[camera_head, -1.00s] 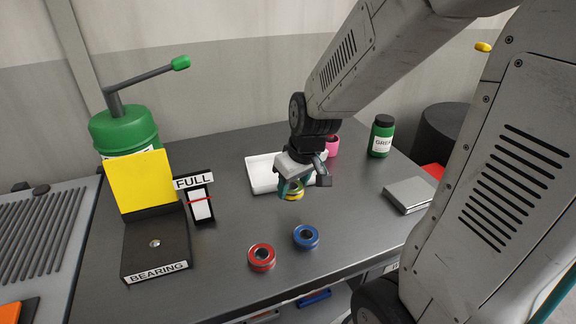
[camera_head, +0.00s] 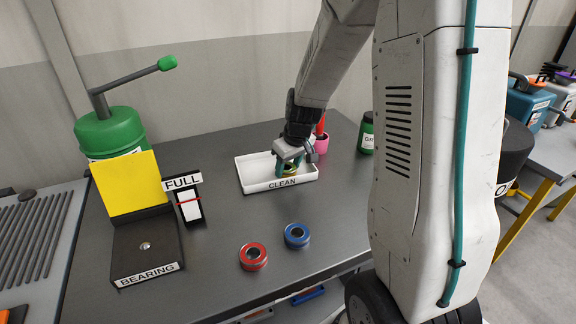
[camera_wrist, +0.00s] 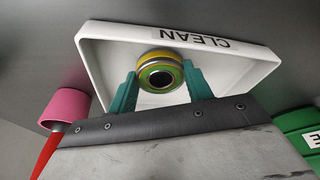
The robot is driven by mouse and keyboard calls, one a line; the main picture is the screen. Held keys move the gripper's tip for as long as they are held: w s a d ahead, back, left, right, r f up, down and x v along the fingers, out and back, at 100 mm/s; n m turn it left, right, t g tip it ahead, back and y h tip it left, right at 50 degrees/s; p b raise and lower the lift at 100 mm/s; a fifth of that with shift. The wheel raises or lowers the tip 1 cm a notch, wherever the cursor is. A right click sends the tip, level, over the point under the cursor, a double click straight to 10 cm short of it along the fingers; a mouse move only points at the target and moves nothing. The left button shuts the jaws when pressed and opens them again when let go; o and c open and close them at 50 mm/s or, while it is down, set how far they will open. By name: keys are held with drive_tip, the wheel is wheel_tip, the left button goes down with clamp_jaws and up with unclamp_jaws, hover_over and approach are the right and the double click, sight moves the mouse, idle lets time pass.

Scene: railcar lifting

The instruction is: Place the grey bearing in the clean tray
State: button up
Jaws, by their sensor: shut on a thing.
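The clean tray (camera_head: 250,183) is white and shallow, labelled CLEAN, on the dark bench; it also shows in the wrist view (camera_wrist: 105,44). A red bearing (camera_head: 253,256) and a blue bearing (camera_head: 297,236) lie on the bench in front of the tray.
A pink cup (camera_head: 322,145) stands close to the tray's right end, with a green jar (camera_head: 367,134) beyond. At left are the green lever press (camera_head: 108,133), a yellow panel (camera_head: 128,184), the BEARING stand (camera_head: 146,254) and the FULL gauge (camera_head: 189,203).

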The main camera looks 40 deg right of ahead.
drive_tip(key=shift+f, duration=0.1)
drive_tip(key=o, duration=1.3)
drive_tip(key=shift+c, duration=0.2)
drive_tip(key=v, duration=1.2)
drive_tip(key=s+a+r, duration=0.2)
drive_tip(key=s+a, duration=0.2)
drive_tip(key=s, duration=0.4)
drive_tip(key=s+a+r+g, duration=0.1)
drive_tip(key=s+a+r, duration=0.1)
drive_tip(key=s+a, duration=0.3)
drive_tip(key=s+a+r+m, duration=0.1)
drive_tip(key=s+a, duration=0.4)
drive_tip(key=s, duration=0.6)
drive_tip(key=shift+s+a+r+g, duration=0.15)
drive_tip(key=shift+s+r+g, duration=0.25)
drive_tip(key=shift+r, duration=0.25)
